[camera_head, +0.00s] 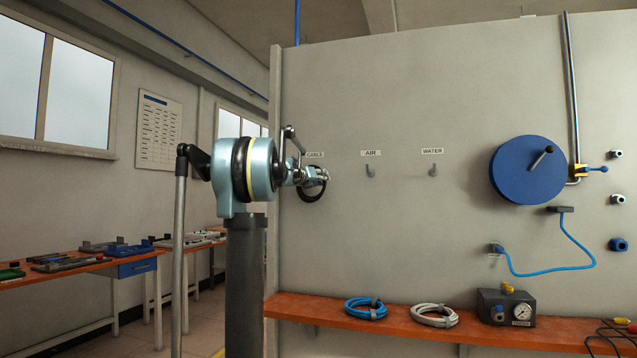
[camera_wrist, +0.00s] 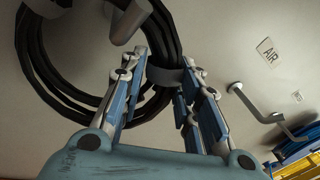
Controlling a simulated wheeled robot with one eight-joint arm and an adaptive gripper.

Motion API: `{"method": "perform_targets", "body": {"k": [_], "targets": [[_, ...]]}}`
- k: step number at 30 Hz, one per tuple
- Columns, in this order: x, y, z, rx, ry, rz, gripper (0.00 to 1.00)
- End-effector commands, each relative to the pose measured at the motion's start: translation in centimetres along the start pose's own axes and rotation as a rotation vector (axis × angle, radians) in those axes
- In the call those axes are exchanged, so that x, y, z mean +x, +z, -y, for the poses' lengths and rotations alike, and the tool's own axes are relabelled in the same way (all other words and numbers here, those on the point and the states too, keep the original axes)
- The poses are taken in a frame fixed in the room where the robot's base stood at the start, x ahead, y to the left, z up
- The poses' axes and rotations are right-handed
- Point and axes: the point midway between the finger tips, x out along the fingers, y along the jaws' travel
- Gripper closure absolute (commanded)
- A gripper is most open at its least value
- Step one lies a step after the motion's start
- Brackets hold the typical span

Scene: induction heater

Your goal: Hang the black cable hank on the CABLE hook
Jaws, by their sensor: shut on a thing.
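The black cable hank (camera_head: 323,189) is a ring held against the grey panel, below the CABLE label (camera_head: 315,154). In the wrist view the hank (camera_wrist: 32,62) fills the upper left. My gripper (camera_wrist: 164,72) is shut on its dark wrap, at the near side of the ring; in the head view my gripper (camera_head: 308,177) is partly hidden by my wrist. The upturned end of the CABLE hook (camera_wrist: 128,22) shows within the ring's outline in the wrist view. Whether the hank bears on the hook I cannot tell. The head view hides this hook.
The AIR hook (camera_head: 370,170) and WATER hook (camera_head: 433,170) are empty to the right. A blue hose coil (camera_head: 365,309) and a white coil (camera_head: 434,316) lie on the orange shelf (camera_head: 400,338). A blue reel (camera_head: 520,172) stands out from the panel.

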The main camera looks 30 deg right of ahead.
Motion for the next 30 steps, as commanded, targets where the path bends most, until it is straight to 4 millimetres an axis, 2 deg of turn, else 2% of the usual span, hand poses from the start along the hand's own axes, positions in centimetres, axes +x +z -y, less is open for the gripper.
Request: {"method": "perform_targets", "body": {"k": [10, 11, 13, 24, 30], "targets": [[0.0, -0.2, 0.0, -0.001, -0.001, -0.002, 1.0], [0.0, -0.2, 0.0, -0.001, -0.001, -0.002, 0.63], [0.0, -0.2, 0.0, -0.001, -0.001, -0.002, 0.48], [-0.1, -0.1, 0.0, 0.0, 0.0, -0.001, 0.47], [-1.9, -0.1, 0.0, 0.0, 0.0, -0.001, 0.47]]}}
